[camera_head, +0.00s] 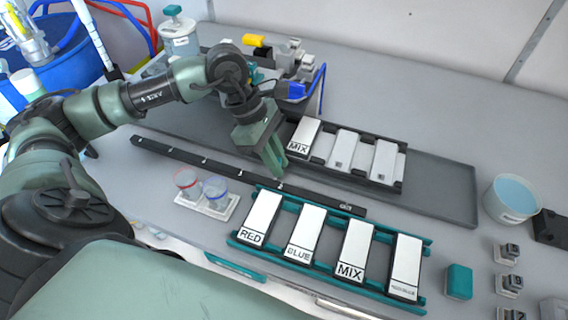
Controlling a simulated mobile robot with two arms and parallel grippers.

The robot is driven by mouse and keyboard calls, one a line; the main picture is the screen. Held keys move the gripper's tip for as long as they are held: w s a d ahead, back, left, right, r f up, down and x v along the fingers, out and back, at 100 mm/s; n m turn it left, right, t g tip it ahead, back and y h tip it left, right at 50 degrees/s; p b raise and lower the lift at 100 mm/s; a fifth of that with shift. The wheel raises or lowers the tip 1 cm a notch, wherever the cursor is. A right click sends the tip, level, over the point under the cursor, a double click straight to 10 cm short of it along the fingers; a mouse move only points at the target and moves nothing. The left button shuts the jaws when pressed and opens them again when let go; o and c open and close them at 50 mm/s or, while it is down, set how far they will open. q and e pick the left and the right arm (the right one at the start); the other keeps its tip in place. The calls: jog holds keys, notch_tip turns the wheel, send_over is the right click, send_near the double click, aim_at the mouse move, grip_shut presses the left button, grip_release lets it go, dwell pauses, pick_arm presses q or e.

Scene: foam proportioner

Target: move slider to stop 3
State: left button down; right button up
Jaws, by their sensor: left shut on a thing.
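A long black rail (220,169) with small pale marks runs diagonally across the grey table, from upper left to lower right, with a small label near its right end. My left gripper (274,166) points down at the rail, a little right of its middle. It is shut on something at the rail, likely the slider. The slider itself is hidden by the fingers, and I cannot tell which stop it is at. My right gripper is not in view.
A teal rack (424,245) with labelled white blocks stands in front of the rail. A black rack (402,148) on a dark tray (440,190) lies behind it. Two small cups (215,192) stand close in front of the rail. A water container (511,199) is at right.

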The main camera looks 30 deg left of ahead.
pick_arm(q)
jog(key=shift+w+r, duration=0.1)
jog(key=c, duration=1.4)
grip_release()
jog(key=shift+o, duration=0.2)
jog(key=b+v, duration=0.1)
jog(key=v, duration=0.6)
jog(key=shift+r, duration=0.35)
jog(key=shift+a, duration=0.15)
